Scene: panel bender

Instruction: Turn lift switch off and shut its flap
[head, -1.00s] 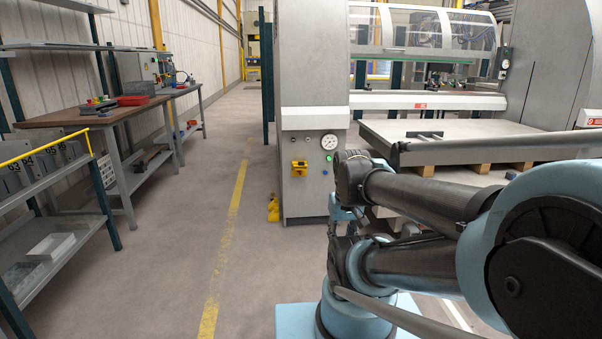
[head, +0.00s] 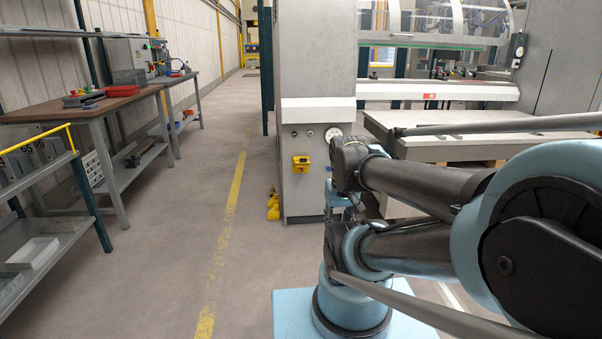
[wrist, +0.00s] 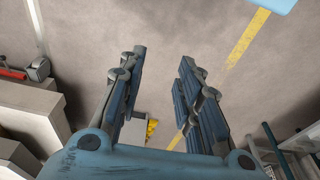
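The likely lift switch is a small yellow box (head: 301,163) on the front of the grey machine column in the head view. It has a dark part on its face; it is too small to tell the switch position or how its flap stands. My gripper (wrist: 163,57) shows in the wrist view with its two fingers wide apart and nothing between them. It points at bare floor, away from the yellow box. In the head view my arm is folded, and the gripper cannot be made out clearly.
A round gauge (head: 333,131) sits above right of the yellow box, partly near my arm. A yellow object (head: 273,206) stands on the floor at the column's foot. A workbench (head: 84,112) and shelf rack (head: 42,254) line the left. The aisle between is clear.

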